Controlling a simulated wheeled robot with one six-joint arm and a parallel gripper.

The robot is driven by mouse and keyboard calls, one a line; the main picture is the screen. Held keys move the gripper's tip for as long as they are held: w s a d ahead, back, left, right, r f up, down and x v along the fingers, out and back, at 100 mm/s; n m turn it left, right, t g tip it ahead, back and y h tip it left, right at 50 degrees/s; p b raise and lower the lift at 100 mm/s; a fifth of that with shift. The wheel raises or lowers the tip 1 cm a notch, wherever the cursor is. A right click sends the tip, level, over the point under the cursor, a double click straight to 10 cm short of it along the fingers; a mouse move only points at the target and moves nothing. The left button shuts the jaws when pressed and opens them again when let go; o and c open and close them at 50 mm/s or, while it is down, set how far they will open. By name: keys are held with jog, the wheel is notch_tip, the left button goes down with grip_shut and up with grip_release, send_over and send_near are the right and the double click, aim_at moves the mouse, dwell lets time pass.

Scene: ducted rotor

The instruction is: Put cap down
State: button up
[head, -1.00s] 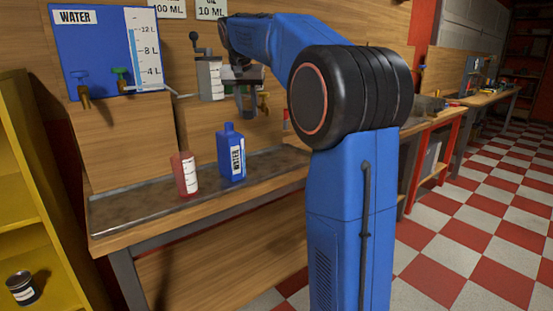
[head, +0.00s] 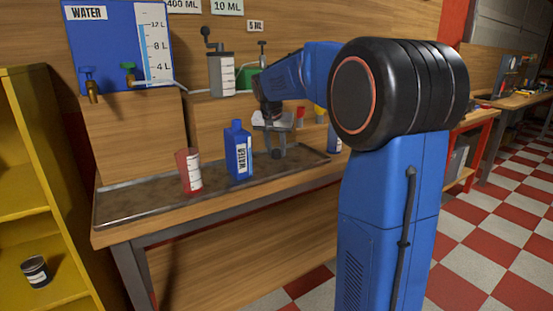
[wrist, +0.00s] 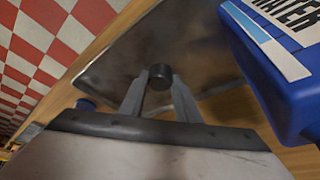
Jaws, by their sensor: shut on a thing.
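My gripper (head: 277,154) is low over the tray on the bench, just right of the blue water bottle. In the wrist view my gripper (wrist: 160,88) is shut on a small dark round cap (wrist: 160,72) held between its fingertips. The cap (head: 277,155) looks like a small dark shape at the fingertips in the head view. The metal tray (wrist: 115,62) lies beneath it; I cannot tell whether the cap touches it. The blue water bottle (head: 239,152) stands upright on the tray without a visible cap, and shows close at right in the wrist view (wrist: 265,70).
A red translucent beaker (head: 189,174) stands left of the bottle. The blue water tank (head: 105,45) with taps and a grey dispenser (head: 221,75) stand behind. Another bottle (head: 334,140) is at the right. The tray's front left (head: 135,205) is clear.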

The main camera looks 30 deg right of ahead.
aim_at(275, 152)
jog(key=shift+f, duration=1.8)
jog(key=shift+f, duration=0.1)
jog(key=o, duration=1)
jog(key=v, duration=1.2)
jog(key=s+a+f+n+y, duration=0.1)
jog(key=s+a+f+n, duration=0.3)
jog(key=s, duration=0.6)
jog(key=s+a+f+y, duration=0.1)
jog(key=s+a+f, duration=0.1)
jog(key=s+a, duration=0.5)
jog(key=s+a+f+n, duration=0.1)
jog(key=s+f, duration=0.3)
jog(key=s, duration=0.2)
jog(key=s+a+f+n+t, duration=0.1)
jog(key=s+f+n, duration=0.1)
jog(key=s+f, duration=0.3)
jog(key=s+a+f+n+y, duration=0.1)
jog(key=s+f, duration=0.3)
jog(key=s, duration=0.4)
jog(key=shift+s+a+f+n, duration=0.15)
jog(key=shift+a+n, duration=0.15)
jog(key=shift+a, duration=0.15)
